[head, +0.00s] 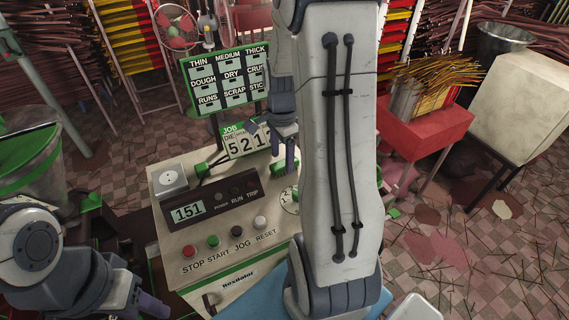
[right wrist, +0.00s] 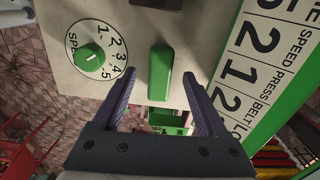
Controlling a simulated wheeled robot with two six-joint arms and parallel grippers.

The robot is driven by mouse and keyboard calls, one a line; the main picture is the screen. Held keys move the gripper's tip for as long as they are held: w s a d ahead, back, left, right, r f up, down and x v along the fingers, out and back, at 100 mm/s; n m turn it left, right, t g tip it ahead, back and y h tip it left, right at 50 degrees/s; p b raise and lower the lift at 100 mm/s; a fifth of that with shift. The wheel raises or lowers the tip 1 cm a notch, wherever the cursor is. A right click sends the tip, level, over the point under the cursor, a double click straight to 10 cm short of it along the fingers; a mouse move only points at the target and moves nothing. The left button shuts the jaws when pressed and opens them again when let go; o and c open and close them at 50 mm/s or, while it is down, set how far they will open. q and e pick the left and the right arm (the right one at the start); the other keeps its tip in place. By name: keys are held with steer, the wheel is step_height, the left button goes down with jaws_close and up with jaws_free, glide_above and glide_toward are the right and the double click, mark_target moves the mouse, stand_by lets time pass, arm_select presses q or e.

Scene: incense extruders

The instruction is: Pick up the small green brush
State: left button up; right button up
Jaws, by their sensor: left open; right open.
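A small green block-shaped object (right wrist: 160,72), which looks like the brush, lies on the pale top of the machine in the right wrist view. Its bristles cannot be made out. My right gripper (right wrist: 158,76) is open, with its purple fingertips on either side of it in the picture; I cannot tell how far above it they are. In the head view my right gripper (head: 273,148) is over the machine, beside the job sign, partly hidden by my forearm. My left gripper (head: 148,303) is open and empty at the lower left, cut by the frame edge.
The control box (head: 225,245) has buttons, a 151 display and a speed dial (right wrist: 90,58) close to the right gripper. A red stand (head: 425,128) with incense sticks is at right.

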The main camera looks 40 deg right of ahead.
mark_target(282, 164)
steer(key=shift+f, duration=1.55)
jaws_close()
arm_select(q)
steer(key=shift+r, duration=0.5)
arm_select(e)
steer(key=shift+r, duration=0.15)
steer(key=shift+w+r, duration=0.1)
steer(key=shift+r, duration=0.35)
step_height(282, 164, up, 3)
steer(key=shift+d+b, duration=0.1)
steer(key=shift+b, duration=0.55)
arm_select(q)
steer(key=shift+f+b, duration=1.2)
steer(key=shift+f, duration=0.85)
arm_select(e)
steer(key=s+a+r, duration=0.4)
steer(key=s+r, duration=0.3)
steer(key=s, duration=0.4)
steer(key=shift+a, duration=0.2)
steer(key=c, duration=1.1)
jaws_free()
steer(key=shift+c, duration=0.2)
